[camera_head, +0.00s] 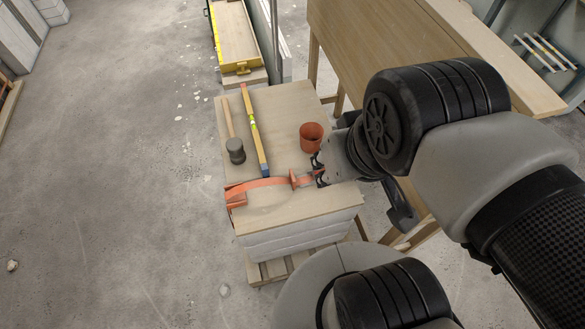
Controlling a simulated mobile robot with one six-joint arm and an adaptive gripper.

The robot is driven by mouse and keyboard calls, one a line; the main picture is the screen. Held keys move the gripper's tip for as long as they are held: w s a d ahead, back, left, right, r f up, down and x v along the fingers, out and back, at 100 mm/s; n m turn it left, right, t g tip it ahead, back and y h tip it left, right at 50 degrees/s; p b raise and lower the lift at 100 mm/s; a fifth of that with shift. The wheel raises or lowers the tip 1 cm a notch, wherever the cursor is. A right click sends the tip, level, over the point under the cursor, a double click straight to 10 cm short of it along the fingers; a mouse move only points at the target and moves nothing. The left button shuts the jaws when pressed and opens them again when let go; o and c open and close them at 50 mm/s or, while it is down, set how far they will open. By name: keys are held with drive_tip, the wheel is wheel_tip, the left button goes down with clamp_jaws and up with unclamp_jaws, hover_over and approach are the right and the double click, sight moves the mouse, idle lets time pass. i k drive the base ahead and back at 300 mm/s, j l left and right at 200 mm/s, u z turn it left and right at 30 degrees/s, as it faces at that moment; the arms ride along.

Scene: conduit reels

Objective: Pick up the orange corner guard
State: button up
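An orange piece that looks like the corner guard (236,198) sits at the left front corner of the wooden board top. An orange curved strap-like band (265,183) runs from it to the right. It leads to a small upright orange piece (294,180) close to my gripper; whether these are all one thing I cannot tell. My gripper (318,171) is at the right part of the top, pointing left, with its two fingers apart. Some orange shows between or just behind the fingers, and contact cannot be made out.
The board-topped stack (290,105) also carries a mallet (235,148), a long yellow-and-blue level (254,130) and an orange-brown cup (311,137) just behind my gripper. A large wooden table (400,45) stands at the back right. The concrete floor (110,160) at left is mostly clear.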

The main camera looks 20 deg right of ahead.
sight(239, 200)
drive_tip(key=k, duration=0.45)
drive_tip(key=k+j+z, duration=0.15)
drive_tip(key=z, duration=1.05)
drive_tip(key=j, duration=2.7)
drive_tip(key=k, duration=0.05)
